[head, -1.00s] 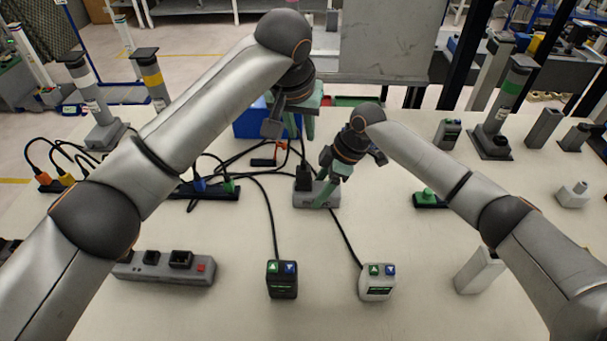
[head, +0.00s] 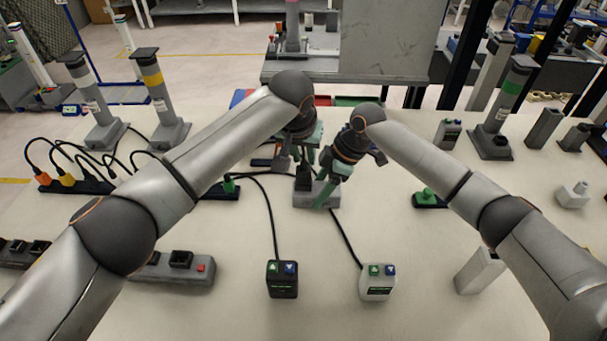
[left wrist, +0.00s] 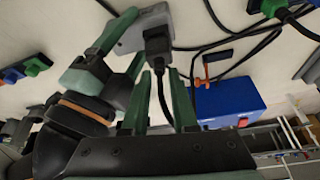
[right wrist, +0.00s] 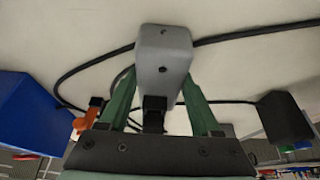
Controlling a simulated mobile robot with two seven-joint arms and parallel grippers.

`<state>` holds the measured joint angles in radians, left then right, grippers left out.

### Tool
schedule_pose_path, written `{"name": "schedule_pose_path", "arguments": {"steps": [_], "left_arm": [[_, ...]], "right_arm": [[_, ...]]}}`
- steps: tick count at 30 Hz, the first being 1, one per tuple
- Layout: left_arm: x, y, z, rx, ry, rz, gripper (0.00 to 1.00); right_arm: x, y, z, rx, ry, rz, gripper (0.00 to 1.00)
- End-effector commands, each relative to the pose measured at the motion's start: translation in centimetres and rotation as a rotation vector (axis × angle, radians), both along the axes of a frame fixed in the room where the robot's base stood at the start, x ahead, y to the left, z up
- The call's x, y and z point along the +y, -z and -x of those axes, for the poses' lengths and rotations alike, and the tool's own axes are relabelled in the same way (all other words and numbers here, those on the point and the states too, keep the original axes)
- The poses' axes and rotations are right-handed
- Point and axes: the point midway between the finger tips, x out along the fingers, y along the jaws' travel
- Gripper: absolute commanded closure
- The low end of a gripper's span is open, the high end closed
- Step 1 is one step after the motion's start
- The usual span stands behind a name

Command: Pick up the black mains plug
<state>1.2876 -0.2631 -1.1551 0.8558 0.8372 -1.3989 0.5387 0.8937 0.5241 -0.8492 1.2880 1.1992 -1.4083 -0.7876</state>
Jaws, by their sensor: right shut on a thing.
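The black mains plug (head: 303,184) stands in the grey socket block (head: 330,202) at mid-table. The plug (left wrist: 158,42), with its cable running off it, also shows in the left wrist view. My left gripper (head: 295,170) is open and points down just above the plug. In the left wrist view its green fingers (left wrist: 161,72) lie either side of the plug's line, apart from each other. My right gripper (head: 328,190) is shut on the socket block, whose end (right wrist: 165,55) shows between its fingers in the right wrist view. My grippers partly hide plug and block in the head view.
A black control box (head: 282,280) and a white one (head: 377,283) stand in front, with cables leading back. A grey power strip (head: 180,270) lies at front left.

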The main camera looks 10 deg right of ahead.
Motion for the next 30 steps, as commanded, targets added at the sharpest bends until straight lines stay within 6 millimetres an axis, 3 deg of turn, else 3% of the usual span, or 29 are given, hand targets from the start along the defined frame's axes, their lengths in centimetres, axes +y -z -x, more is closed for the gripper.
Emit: {"name": "schedule_pose_path", "arguments": {"steps": [1, 8, 26, 30], "left_arm": [[0.0, 0.0, 0.0, 0.0, 0.0, 0.0, 0.75], [0.0, 0.0, 0.0, 0.0, 0.0, 0.0, 1.0], [0.0, -0.2, 0.0, -0.001, 0.0, 0.0, 1.0], [-0.1, -1.4, 0.0, -0.002, 0.001, 0.002, 1.0]], "right_arm": [[0.0, -0.1, 0.0, -0.001, 0.0, -0.001, 1.0], [0.0, -0.1, 0.0, -0.001, 0.0, -0.001, 1.0], [0.0, -0.1, 0.0, -0.001, 0.0, -0.001, 1.0], [0.0, 0.0, 0.0, -0.001, 0.0, 0.0, 1.0]]}}
